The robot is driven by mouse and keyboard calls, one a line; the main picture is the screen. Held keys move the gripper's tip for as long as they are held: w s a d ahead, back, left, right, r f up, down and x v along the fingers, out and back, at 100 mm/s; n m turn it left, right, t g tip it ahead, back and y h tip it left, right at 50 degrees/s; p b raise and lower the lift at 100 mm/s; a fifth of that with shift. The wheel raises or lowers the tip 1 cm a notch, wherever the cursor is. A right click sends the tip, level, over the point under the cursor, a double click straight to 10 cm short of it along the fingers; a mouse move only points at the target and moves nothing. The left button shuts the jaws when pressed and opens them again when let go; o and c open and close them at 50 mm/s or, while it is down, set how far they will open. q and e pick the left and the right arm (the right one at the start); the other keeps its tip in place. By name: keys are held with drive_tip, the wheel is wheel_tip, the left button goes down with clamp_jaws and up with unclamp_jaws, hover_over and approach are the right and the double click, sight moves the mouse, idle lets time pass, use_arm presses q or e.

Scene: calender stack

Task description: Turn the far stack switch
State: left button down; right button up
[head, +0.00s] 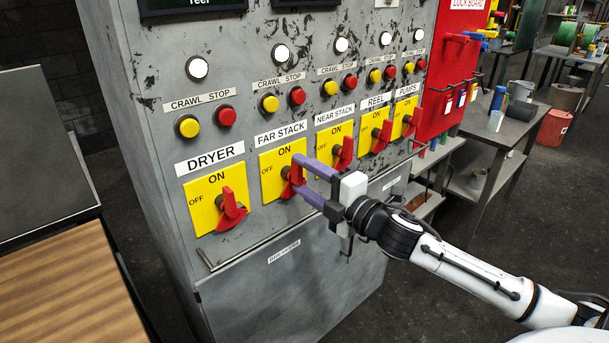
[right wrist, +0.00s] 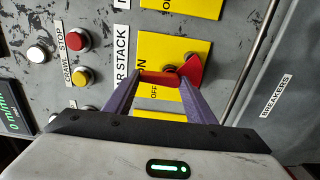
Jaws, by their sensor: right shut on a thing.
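The far stack switch (head: 287,190) is a red handle on a yellow ON/OFF plate under the FAR STACK label (head: 280,133), second from left in the head view. My right gripper (head: 297,174) has its two purple fingers on either side of the handle and is shut on it. In the right wrist view, the red handle (right wrist: 192,70) shows between and just beyond the fingertips (right wrist: 161,82). The OFF mark is partly visible there. The handle's exact angle is hard to tell because the fingers cover part of it. My left gripper is not in view.
The dryer switch (head: 232,215) is to the left and the near stack switch (head: 343,152) close to the right. A metal rail (head: 240,255) runs below the plates. Yellow and red crawl and stop buttons sit above. A red lock board (head: 455,60) hangs at the right.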

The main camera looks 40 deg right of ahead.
idle(0.4)
drive_tip(key=o, duration=1)
drive_tip(key=shift+o, duration=0.2)
drive_tip(key=shift+s, duration=0.1)
drive_tip(key=s+b, duration=0.1)
drive_tip(key=s, duration=0.9)
drive_tip(key=shift+d, duration=0.4)
